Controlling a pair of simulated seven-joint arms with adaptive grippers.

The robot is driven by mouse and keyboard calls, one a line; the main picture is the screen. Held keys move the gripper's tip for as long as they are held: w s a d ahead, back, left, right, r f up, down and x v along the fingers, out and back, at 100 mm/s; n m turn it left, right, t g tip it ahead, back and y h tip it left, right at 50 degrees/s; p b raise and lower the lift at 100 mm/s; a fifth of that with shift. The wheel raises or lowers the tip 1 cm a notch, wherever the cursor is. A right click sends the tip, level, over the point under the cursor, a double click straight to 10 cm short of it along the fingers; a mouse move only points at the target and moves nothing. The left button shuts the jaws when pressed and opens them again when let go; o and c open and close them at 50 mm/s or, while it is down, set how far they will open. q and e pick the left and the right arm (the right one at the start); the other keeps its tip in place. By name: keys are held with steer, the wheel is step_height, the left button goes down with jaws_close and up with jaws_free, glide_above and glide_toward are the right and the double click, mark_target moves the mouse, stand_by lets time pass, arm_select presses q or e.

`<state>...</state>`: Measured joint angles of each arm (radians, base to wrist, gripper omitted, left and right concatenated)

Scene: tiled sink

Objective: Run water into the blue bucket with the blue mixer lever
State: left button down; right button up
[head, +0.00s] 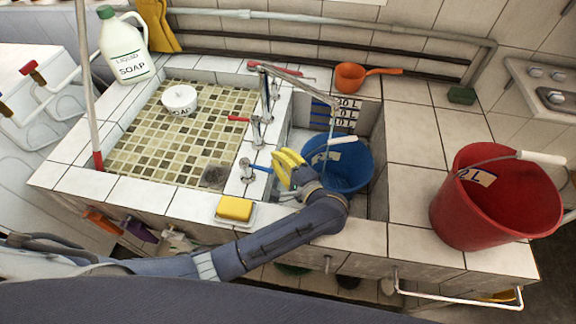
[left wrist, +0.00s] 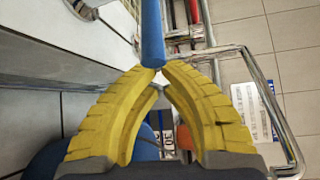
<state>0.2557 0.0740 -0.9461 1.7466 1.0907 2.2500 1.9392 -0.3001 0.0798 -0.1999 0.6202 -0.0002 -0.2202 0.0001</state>
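The blue mixer lever (head: 262,168) sticks out to the right from its metal valve (head: 246,170) on the wall between the two basins. My left gripper (head: 281,168) has yellow fingers and is at the lever's free end. In the left wrist view the fingertips (left wrist: 156,74) are almost together, at the end of the blue lever (left wrist: 152,35); I cannot tell whether they pinch it. The blue bucket (head: 350,172) stands upright in the right recess, partly behind the gripper. The metal spout (head: 310,86) reaches over it. My right gripper is not in view.
A red bucket (head: 490,205) stands on the right ledge. A yellow sponge (head: 234,208) lies close to my left forearm. A red lever (head: 238,118) is farther back on the same wall. An orange dipper (head: 352,76) lies behind the recess. The tiled left basin (head: 150,140) holds a soap tub.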

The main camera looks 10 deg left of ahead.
mark_target(257, 167)
arm_select(q)
steer(key=shift+s+a+r, duration=0.1)
steer(key=shift+s+a, duration=0.05)
steer(key=shift+s, duration=0.45)
steer(key=shift+s+a+r, duration=0.15)
steer(key=shift+s, duration=0.4)
steer(key=shift+s+a+r, duration=0.1)
steer(key=shift+s+a, duration=0.05)
steer(key=shift+s, duration=0.45)
steer(key=shift+s, duration=0.1)
